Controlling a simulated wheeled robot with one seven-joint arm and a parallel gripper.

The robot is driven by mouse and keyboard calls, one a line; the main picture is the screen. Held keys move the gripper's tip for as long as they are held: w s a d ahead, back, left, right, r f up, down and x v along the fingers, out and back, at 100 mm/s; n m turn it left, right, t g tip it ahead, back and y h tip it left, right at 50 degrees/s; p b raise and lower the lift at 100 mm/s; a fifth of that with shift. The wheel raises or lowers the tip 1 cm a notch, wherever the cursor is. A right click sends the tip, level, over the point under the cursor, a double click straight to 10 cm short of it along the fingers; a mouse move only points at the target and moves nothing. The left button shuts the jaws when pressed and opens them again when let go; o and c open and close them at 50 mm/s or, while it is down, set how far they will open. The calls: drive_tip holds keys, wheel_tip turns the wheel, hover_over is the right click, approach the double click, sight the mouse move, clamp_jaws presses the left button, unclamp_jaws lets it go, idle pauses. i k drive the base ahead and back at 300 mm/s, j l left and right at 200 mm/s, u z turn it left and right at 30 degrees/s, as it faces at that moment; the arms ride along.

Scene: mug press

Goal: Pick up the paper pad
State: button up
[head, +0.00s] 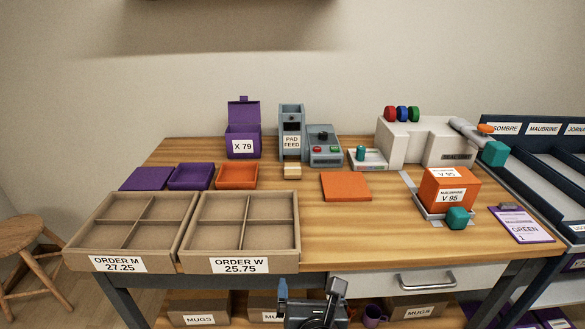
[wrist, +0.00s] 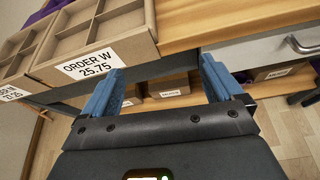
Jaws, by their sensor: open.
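A small pale beige block, which looks like the paper pad (head: 292,170), lies at the foot of the grey dispenser labelled PAD FEED (head: 291,125). It is at the back middle of the table in the head view and does not show in the wrist view. My gripper (head: 310,288) is open and empty in front of the table's front edge, far from the pad. In the wrist view its two blue fingers (wrist: 160,75) are spread apart, with the front of the table and the lower shelf beyond them.
Two divided trays, ORDER M (head: 88,265) and ORDER W (head: 194,267), stand at the front left. An orange flat piece (head: 346,186) lies right of the pad. A grey box with buttons (head: 325,148) stands beside the feeder. The front middle of the wooden table (head: 345,235) is clear.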

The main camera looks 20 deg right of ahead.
sight(291, 170)
drive_tip(key=i+l, duration=0.25)
drive_tip(key=i, duration=0.15)
drive_tip(key=i+l, duration=0.25)
drive_tip(key=i, duration=0.15)
drive_tip(key=i+l, duration=0.25)
drive_tip(key=i, duration=0.15)
